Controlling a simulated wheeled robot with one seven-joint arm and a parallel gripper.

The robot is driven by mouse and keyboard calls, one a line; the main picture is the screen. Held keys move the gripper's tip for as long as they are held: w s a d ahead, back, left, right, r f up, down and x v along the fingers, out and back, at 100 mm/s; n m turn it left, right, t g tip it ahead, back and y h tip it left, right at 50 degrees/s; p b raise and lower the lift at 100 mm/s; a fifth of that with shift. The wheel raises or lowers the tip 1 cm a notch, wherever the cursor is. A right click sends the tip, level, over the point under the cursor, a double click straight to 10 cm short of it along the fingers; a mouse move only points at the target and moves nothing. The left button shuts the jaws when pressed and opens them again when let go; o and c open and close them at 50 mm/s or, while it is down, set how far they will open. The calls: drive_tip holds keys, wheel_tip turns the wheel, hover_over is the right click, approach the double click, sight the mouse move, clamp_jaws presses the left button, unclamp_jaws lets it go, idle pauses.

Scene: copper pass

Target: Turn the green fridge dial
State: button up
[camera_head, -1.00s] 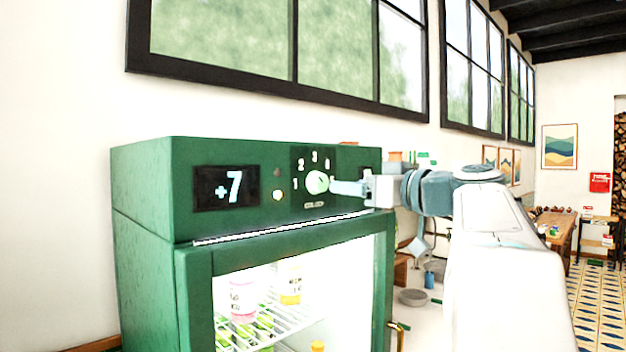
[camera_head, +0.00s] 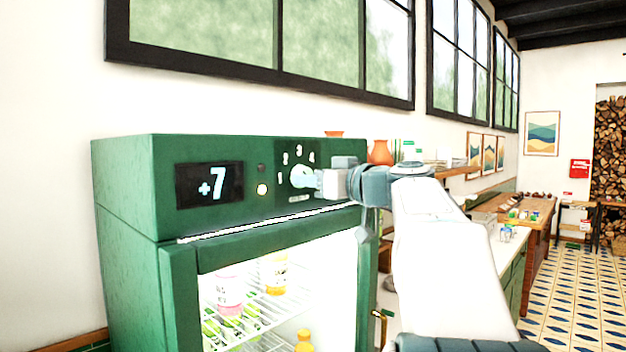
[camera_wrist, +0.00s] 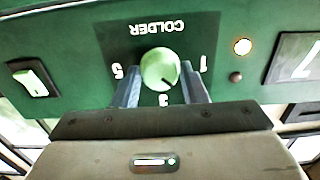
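The green fridge dial (camera_head: 303,177) is a round knob on the dark panel at the top of the green fridge (camera_head: 130,190). In the wrist view the dial (camera_wrist: 160,68) is pale green, and its dark mark points to lower right, between 3 and 1. My gripper (camera_wrist: 162,84) has one finger on each side of the dial, close against its edges. The fingers look shut on it. In the head view my gripper (camera_head: 312,179) reaches the dial from the right and partly covers it. The fridge display (camera_head: 210,185) reads +7.
A lit indicator (camera_wrist: 242,46) sits beside the dial, and a switch (camera_wrist: 33,82) is on its other side. The fridge's glass door (camera_head: 270,300) is below, with bottles inside. A counter (camera_head: 520,225) and tiled floor (camera_head: 575,290) lie to the right.

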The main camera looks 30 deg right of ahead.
drive_tip(key=shift+m, duration=0.3)
drive_tip(key=shift+a+f+m+b, duration=0.1)
drive_tip(key=shift+m+b, duration=1)
drive_tip(key=shift+m, duration=0.1)
drive_tip(key=m+b, duration=0.1)
drive_tip(key=m, duration=0.4)
drive_tip(key=shift+m, duration=0.3)
drive_tip(key=m, duration=0.4)
drive_tip(key=shift+r, duration=0.25)
drive_tip(key=shift+m+p, duration=0.85)
drive_tip(key=shift+m, duration=1.65)
drive_tip(key=shift+s, duration=0.1)
drive_tip(key=o, duration=1)
drive_tip(key=shift+c, duration=0.2)
